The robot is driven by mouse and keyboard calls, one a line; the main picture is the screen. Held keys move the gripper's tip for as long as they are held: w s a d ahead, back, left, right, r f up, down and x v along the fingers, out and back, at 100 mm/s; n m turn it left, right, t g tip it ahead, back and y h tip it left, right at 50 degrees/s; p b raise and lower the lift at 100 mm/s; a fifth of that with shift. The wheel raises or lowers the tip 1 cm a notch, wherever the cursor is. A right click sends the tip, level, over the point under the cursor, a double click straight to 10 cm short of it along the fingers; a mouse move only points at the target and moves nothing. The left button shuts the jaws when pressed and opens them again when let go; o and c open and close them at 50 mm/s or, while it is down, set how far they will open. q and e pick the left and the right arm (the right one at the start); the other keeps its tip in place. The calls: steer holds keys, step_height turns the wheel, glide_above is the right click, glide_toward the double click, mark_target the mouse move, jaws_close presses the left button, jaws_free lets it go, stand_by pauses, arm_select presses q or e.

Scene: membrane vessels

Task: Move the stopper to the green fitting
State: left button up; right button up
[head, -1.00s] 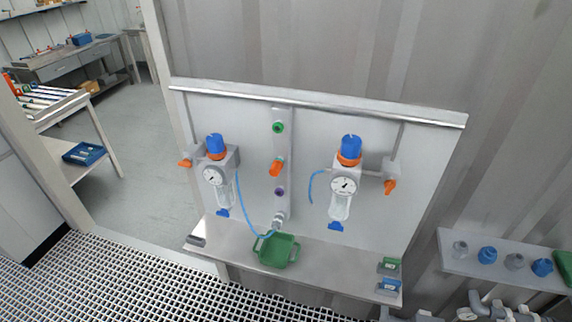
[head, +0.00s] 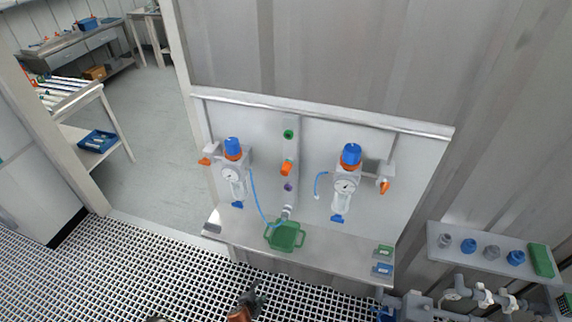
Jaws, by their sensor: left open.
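A vertical strip of ports stands mid-panel. The green fitting (head: 288,134) is at its top and looks open at the front. Below it an orange plug-like part (head: 287,169), which seems to be the stopper, sits on the strip and sticks out. A purple fitting (head: 288,187) is under it. A grey fitting (head: 286,211) at the bottom has a blue hose by it. My left gripper (head: 254,295) is at the bottom edge, small and dark, low in front of the panel's shelf, open and far from the stopper. My right gripper is out of view.
A green tray (head: 284,236) sits on the shelf below. A side shelf (head: 465,260) at right holds several caps. The grated floor is clear at left.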

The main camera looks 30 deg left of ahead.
arm_select(q)
steer(key=w+r+m+t+p, duration=0.1)
steer(key=w+r, duration=0.2)
steer(key=r, duration=0.3)
steer(key=w+r+t+p, duration=0.1)
steer(key=w+r+p, duration=0.15)
steer(key=r, duration=0.35)
steer(key=m+t+y+p, duration=0.2)
steer(key=m+t+p, duration=0.45)
steer(key=p, duration=0.25)
glide_toward(284, 174)
steer(key=x, duration=0.2)
steer(key=shift+w+r+n, duration=0.1)
steer(key=shift+n, duration=0.25)
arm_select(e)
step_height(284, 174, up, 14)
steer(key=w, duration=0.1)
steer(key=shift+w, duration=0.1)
arm_select(q)
steer(key=x, duration=0.7)
steer(key=shift+w+p, duration=0.15)
steer(key=shift+p, duration=0.2)
steer(key=shift+x, duration=0.9)
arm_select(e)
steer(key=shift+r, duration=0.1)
arm_select(q)
steer(key=shift+b, duration=0.3)
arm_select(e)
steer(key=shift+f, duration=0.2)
